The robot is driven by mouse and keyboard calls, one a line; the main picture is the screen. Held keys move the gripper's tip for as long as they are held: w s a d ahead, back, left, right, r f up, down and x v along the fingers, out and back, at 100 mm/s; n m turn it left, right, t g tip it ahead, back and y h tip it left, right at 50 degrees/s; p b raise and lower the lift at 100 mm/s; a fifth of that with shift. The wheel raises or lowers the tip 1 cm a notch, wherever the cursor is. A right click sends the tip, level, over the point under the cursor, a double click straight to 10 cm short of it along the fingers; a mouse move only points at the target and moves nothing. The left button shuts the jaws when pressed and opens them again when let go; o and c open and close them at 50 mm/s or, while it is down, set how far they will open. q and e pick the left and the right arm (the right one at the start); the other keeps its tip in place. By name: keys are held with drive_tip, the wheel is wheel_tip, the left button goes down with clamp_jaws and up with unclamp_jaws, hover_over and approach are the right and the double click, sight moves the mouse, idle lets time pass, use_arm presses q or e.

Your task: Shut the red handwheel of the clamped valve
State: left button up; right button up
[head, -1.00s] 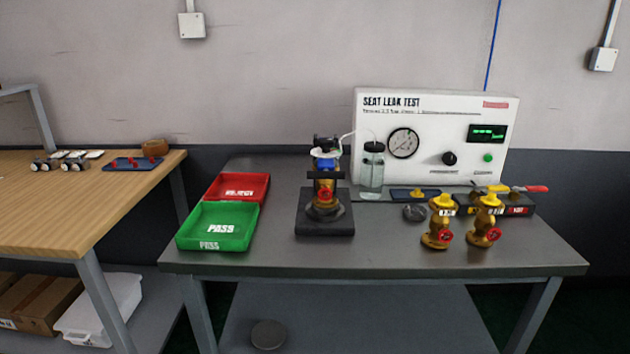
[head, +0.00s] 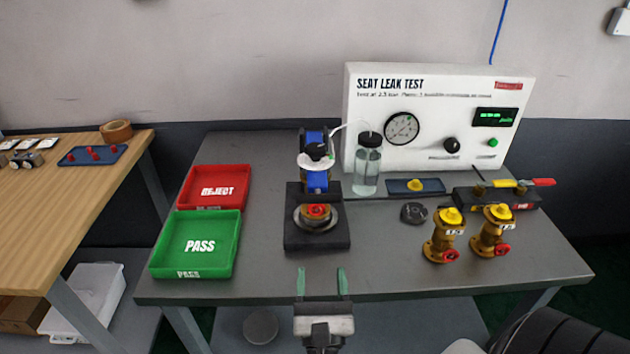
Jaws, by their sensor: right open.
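The clamped valve stands in a black fixture (head: 293,236) near the middle of the grey bench. Its red handwheel (head: 316,211) faces me, with a little of the brass body showing around it. The blue clamp part (head: 317,181) and a white ring sit above and hide the rest of the valve. My right gripper (head: 321,282) is at the bench's front edge in the picture, below the fixture. Its two green-tipped fingers are apart, with nothing between them, and clear of the handwheel. My left gripper is not in view.
Two brass valves (head: 443,238) with red wheels stand to the right, near a dark round cap (head: 413,213). A red reject tray (head: 213,170) and a green pass tray (head: 160,258) lie left. A water jar (head: 366,168) and test panel (head: 440,95) stand behind.

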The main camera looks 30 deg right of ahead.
drive_tip(key=p, duration=0.1)
approach(317, 210)
drive_tip(key=shift+t, duration=0.3)
drive_tip(key=x, duration=0.4)
drive_tip(key=shift+w+d+r, duration=0.2)
drive_tip(key=shift+w, duration=0.05)
drive_tip(key=x, duration=0.2)
drive_tip(key=p+x, duration=0.1)
drive_tip(key=x, duration=0.2)
drive_tip(key=shift+w+d+f, duration=0.15)
drive_tip(key=shift+w+d, duration=0.1)
drive_tip(key=shift+w, duration=0.15)
drive_tip(key=c, duration=0.9)
drive_tip(key=shift+f+m+g+h+b, duration=0.25)
drive_tip(key=shift+m+g+h+b, duration=0.25)
drive_tip(key=shift+m+b, duration=0.6)
drive_tip(key=shift+r+m+g+h, duration=0.15)
drive_tip(key=shift+m+g+h, duration=0.3)
drive_tip(key=shift+m, duration=0.55)
drive_tip(key=shift+r, duration=0.1)
